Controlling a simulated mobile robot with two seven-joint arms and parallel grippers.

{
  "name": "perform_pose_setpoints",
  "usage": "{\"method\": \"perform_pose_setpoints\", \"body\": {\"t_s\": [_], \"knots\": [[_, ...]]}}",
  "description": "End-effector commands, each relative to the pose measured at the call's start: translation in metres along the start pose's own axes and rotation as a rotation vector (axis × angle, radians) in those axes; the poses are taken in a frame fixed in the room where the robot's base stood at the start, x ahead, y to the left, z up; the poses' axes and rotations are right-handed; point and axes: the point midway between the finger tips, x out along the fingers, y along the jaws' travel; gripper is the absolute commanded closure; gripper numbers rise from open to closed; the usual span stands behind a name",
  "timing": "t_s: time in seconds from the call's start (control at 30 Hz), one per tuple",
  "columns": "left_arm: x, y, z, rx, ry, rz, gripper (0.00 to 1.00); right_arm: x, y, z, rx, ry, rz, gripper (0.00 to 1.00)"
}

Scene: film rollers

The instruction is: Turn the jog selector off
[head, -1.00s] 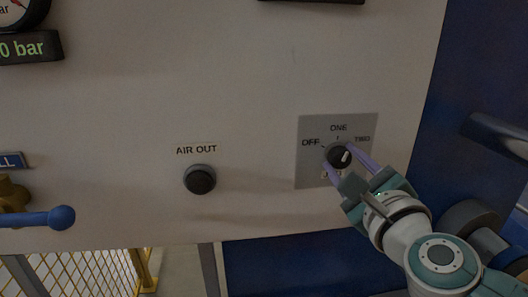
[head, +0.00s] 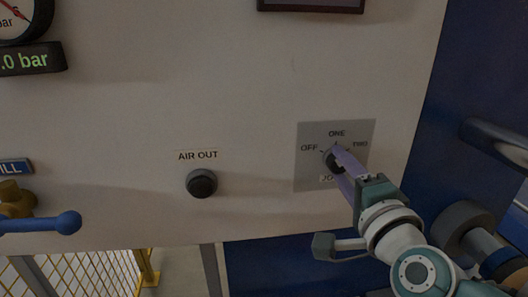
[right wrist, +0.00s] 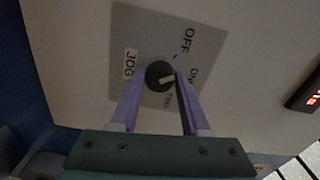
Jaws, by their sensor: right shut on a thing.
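The jog selector is a round black knob (head: 331,161) with a white mark, on a grey plate (head: 308,178) labelled OFF, ONE and TWO. My right gripper (head: 339,160) has its purple fingers at the knob, partly covering it and the JOG label in the head view. In the right wrist view the fingers (right wrist: 158,88) lie on both sides of the knob (right wrist: 155,72), shut on it. There the white mark points roughly toward ONE, away from OFF; the exact position is hard to tell. My left gripper is not in view.
A black AIR OUT button (head: 201,183) sits left of the selector on the pale panel. A blue-handled valve (head: 40,223) and a gauge (head: 15,18) are at the far left. A blue wall with a dark handle (head: 492,142) is close to the right.

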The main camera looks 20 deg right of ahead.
Motion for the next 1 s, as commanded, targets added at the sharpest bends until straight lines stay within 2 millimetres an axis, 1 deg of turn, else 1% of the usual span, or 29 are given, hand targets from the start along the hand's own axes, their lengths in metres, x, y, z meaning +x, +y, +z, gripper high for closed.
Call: {"method": "perform_pose_setpoints", "body": {"t_s": [0.2, 0.5, 0.73, 1.0], "knots": [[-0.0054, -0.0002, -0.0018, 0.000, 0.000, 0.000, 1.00, 0.0000, -0.0010, 0.0002, -0.188, 0.000, 0.000, 1.00], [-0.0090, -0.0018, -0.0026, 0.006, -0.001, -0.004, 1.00, -0.0001, -0.0004, 0.0000, -0.381, 0.000, 0.000, 1.00], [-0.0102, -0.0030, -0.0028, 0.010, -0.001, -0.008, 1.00, 0.0000, -0.0003, 0.0001, -0.455, 0.000, -0.001, 1.00], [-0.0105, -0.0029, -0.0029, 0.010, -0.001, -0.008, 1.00, 0.0000, 0.0001, 0.0001, -0.480, 0.000, 0.000, 1.00]]}}
